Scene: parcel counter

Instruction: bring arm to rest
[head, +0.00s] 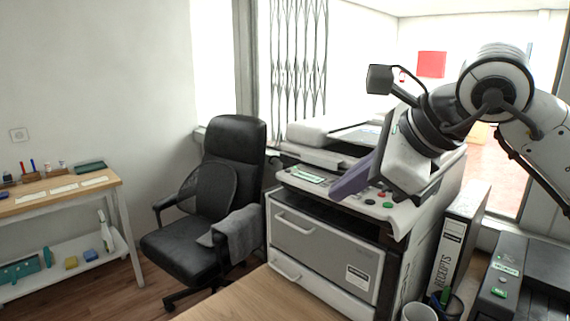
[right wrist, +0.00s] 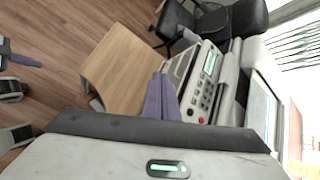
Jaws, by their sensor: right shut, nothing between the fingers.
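My right arm comes in from the right in the head view, raised in front of the copier. My right gripper (head: 350,183) has purple fingers that point down and to the left, over the copier's front panel in the picture. The same fingers show in the right wrist view (right wrist: 160,98), pressed together with nothing between them. I cannot tell the exact gap between the fingers and the copier (head: 325,245).
A wooden counter (head: 225,300) is in front, its visible top bare. A receipts binder (head: 458,235), a pen cup (head: 447,305), a white cup (head: 418,312) and a dark printer (head: 525,275) stand at right. A black office chair (head: 232,150) and a side table (head: 60,190) are at left.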

